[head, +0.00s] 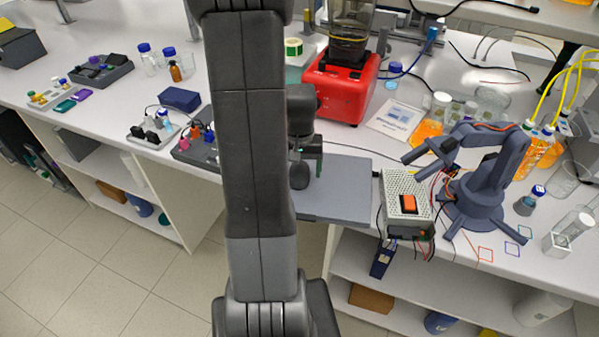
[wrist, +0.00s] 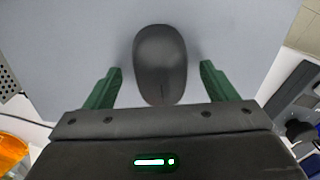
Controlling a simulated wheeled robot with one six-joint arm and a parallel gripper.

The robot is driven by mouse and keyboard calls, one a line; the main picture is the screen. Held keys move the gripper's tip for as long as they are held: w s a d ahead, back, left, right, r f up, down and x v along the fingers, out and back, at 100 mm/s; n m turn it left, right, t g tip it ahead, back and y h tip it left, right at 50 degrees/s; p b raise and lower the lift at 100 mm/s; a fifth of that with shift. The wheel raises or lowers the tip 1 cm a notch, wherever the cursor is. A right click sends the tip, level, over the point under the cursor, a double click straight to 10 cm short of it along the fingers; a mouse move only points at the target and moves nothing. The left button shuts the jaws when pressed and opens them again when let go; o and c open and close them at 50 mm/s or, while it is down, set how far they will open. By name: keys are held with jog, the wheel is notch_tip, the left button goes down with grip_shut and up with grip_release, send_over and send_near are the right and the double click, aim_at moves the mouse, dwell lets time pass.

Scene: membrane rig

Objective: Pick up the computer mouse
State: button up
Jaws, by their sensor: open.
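The computer mouse (wrist: 160,62) is dark grey and rounded. In the wrist view it lies on a flat grey-blue surface, between the two green fingers of my gripper (wrist: 160,85). The fingers stand open, with a gap on either side of the mouse. In the head view the mouse (head: 299,175) shows as a small dark oval on the grey mat (head: 345,185), just right of my arm. My gripper (head: 312,160) is beside it there, partly hidden by my arm, which also covers the mat's left part.
Right of the mat is a beige power supply box (head: 405,190) with an orange switch, and a small grey-blue robot arm (head: 480,190). A red stirrer unit (head: 342,85) stands behind. A blue box (head: 180,98) and small devices are to the left. The mat's right part is bare.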

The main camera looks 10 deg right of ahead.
jog(key=shift+c, duration=0.5)
jog(key=c, duration=1)
jog(key=shift+r, duration=0.1)
